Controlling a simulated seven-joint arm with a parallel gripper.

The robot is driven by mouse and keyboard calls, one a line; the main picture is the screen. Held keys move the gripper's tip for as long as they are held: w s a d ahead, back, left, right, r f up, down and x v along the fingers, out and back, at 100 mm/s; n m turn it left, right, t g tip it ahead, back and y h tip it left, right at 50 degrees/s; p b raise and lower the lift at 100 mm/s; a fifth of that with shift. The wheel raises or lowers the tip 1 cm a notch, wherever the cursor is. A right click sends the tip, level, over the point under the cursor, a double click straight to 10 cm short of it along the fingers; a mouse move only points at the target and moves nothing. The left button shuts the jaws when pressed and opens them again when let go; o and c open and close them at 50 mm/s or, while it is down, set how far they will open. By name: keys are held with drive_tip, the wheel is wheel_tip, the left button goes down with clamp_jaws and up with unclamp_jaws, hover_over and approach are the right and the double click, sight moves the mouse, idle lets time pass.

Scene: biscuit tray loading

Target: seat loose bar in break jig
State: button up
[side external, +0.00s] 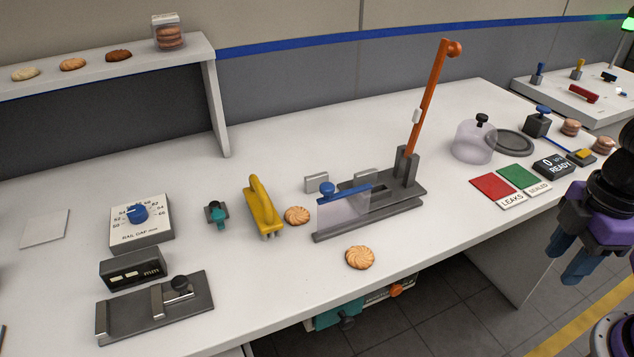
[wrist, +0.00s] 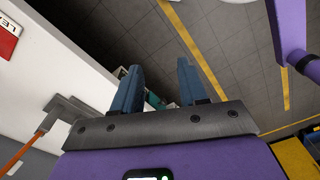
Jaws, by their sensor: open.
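The grey fixture with a long raised orange lever, which looks like the break jig (side external: 408,200), stands right of the middle of the white bench. A clear guard (side external: 345,212) with a blue knob stands at its front left. I cannot pick out a loose bar in either view. My gripper (side external: 561,268) is open, with blue fingers pointing down, beyond the bench's right front edge and far from the jig. In the wrist view my gripper (wrist: 160,66) has nothing between its fingers, only dark floor behind. Part of the orange lever (wrist: 20,152) shows at lower left there.
A yellow-handled tool (side external: 262,208) and two biscuits (side external: 360,257) lie near the jig. A clear dome (side external: 474,140), red card (side external: 492,187) and green card (side external: 518,178) are to its right. A dial box (side external: 140,222) and grey gauge (side external: 155,305) are at left.

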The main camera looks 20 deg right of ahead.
drive_tip(key=o, duration=1)
drive_tip(key=shift+c, duration=0.2)
drive_tip(key=shift+a, duration=0.1)
drive_tip(key=r+n+t, duration=0.2)
drive_tip(key=n+t, duration=0.2)
drive_tip(key=n, duration=1.9)
hover_over(318, 178)
drive_tip(key=s, duration=0.6)
drive_tip(key=x, duration=1.1)
drive_tip(key=shift+d+f, duration=0.25)
drive_tip(key=shift+d, duration=0.15)
drive_tip(key=shift+x, duration=2.6)
